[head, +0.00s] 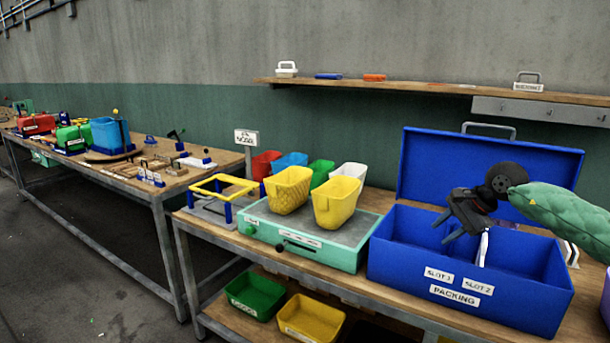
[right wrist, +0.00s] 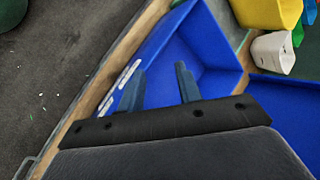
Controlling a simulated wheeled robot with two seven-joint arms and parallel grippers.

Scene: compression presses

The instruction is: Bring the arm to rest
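My right gripper (head: 447,226) is over the open blue packing box (head: 400,256). Its arm comes in from the right in the head view. In the right wrist view, the two fingers (right wrist: 160,86) stand apart with nothing between them. Blue inner walls and floor of the box (right wrist: 212,50) show beyond the fingers. A narrow white piece (head: 483,248) stands in the box below the gripper; I cannot tell what it is. My left gripper is not in view.
The raised blue lid (head: 425,165) stands behind the gripper. Red, blue, green and white bins (head: 348,171) stand behind. A wall shelf (head: 440,88) is above.

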